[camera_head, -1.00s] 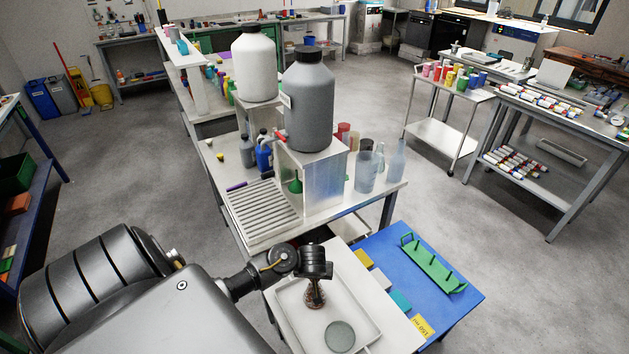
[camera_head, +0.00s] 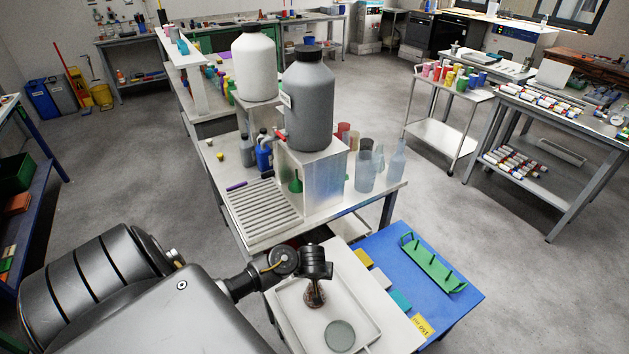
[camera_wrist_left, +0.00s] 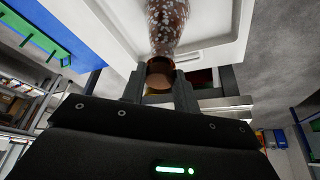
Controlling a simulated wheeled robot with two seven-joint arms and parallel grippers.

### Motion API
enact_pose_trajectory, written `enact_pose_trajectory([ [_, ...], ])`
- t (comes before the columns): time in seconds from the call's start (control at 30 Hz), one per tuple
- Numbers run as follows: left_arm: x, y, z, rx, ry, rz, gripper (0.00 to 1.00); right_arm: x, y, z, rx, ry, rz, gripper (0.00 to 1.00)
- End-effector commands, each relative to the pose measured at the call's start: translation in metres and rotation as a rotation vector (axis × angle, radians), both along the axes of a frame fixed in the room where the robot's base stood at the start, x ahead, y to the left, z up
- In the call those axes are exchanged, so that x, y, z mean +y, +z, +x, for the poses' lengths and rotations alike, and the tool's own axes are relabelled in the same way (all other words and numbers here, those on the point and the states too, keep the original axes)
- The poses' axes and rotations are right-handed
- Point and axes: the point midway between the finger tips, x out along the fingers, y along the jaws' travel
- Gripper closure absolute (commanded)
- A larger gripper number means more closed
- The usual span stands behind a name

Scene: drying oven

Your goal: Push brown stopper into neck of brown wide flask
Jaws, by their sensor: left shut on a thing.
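The brown wide flask (camera_head: 315,297) stands in a white tray on the near table, directly below my left gripper (camera_head: 315,279). In the left wrist view the speckled brown flask (camera_wrist_left: 167,25) comes in from the top, its neck toward the fingers. My left gripper (camera_wrist_left: 160,78) is shut on the brown stopper (camera_wrist_left: 159,83), which lies between the fingertips in line with the neck. Stopper and neck look touching, but I cannot tell how deep the stopper sits. In the head view the gripper hides the stopper. My right gripper is not in view.
The white tray (camera_head: 292,314) also holds a round grey-green disc (camera_head: 340,336) near the flask. To the right, a blue mat (camera_head: 455,300) carries a green rack (camera_head: 433,265). A grey drain grid (camera_head: 262,210) and a metal stand with a large grey bottle (camera_head: 309,105) are behind.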

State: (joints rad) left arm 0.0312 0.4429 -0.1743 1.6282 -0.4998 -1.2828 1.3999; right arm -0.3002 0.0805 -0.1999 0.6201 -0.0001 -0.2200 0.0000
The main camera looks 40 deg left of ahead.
Motion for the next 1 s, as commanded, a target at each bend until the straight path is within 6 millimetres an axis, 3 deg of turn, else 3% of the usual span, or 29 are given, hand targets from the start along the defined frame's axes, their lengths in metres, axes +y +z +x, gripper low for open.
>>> enact_pose_trajectory([
  [0.3, -0.0011, -0.0036, -0.0025, 0.007, -0.002, -0.001, 0.91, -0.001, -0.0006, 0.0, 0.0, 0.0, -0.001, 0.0],
  [0.33, -0.0011, -0.0038, -0.0027, 0.007, -0.002, -0.001, 0.69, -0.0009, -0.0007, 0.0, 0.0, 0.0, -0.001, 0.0],
  [0.5, -0.0007, -0.0032, -0.0022, 0.006, -0.001, 0.0, 0.47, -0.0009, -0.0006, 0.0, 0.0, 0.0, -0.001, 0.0],
  [0.7, -0.0005, -0.0023, -0.0016, 0.005, 0.0, -0.001, 0.45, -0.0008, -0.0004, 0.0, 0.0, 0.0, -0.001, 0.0],
  [0.87, -0.0004, -0.0019, -0.0013, 0.004, 0.0, 0.0, 0.25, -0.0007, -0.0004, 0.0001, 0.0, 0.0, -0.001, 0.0],
  [1.0, -0.0003, -0.0018, -0.0012, 0.004, 0.0, 0.0, 0.23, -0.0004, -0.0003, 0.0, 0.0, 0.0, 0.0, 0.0],
])
